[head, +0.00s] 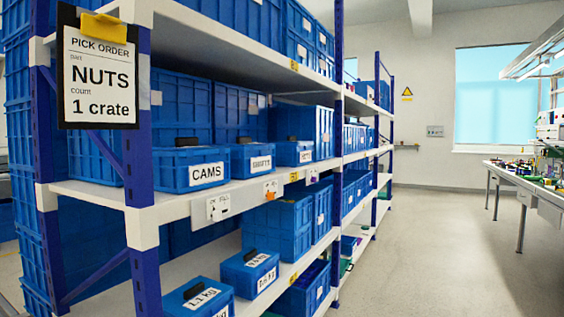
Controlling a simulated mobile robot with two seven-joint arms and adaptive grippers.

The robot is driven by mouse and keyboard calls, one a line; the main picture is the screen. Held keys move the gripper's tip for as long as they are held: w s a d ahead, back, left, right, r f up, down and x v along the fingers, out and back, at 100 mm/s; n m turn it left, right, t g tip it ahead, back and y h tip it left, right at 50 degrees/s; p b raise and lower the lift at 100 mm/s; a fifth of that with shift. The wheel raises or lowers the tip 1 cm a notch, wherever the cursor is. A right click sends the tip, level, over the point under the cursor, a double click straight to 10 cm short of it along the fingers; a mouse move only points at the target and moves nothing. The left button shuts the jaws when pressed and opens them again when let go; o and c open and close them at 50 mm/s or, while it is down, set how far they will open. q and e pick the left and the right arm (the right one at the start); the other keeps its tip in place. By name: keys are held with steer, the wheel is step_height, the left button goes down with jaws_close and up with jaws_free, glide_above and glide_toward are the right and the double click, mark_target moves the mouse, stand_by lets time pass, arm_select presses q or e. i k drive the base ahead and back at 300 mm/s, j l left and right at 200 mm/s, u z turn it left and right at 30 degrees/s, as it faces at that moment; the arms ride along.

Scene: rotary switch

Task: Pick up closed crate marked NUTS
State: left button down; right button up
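A pick order sheet (98,78) hangs on the rack's front left post and reads NUTS, 1 crate. On the middle shelf stands a blue crate (182,172) marked CAMS. To its right is a second blue crate (240,162) with a small label that seems to read SHAFTS. Farther right is a third small blue crate (281,152); its label is too small to read surely and may say NUTS. All three look closed, with dark handles on top. Neither of my grippers is in view.
White switch panels (218,207) and an orange knob (270,196) sit on the middle shelf's front edge. Lower-shelf crates (249,272) bear kg labels. Rack posts (338,130) stand between bays. The aisle floor (410,260) is clear; a workbench (520,180) stands right.

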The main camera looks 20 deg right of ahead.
mark_target(290, 153)
steer(key=k+l, duration=0.15)
steer(key=l, duration=0.15)
steer(key=k+l+z, duration=0.1)
steer(key=l, duration=0.2)
steer(key=k+l, duration=0.15)
steer(key=l, duration=0.15)
steer(key=k+l, duration=0.15)
steer(key=l, duration=0.15)
steer(key=z, duration=0.05)
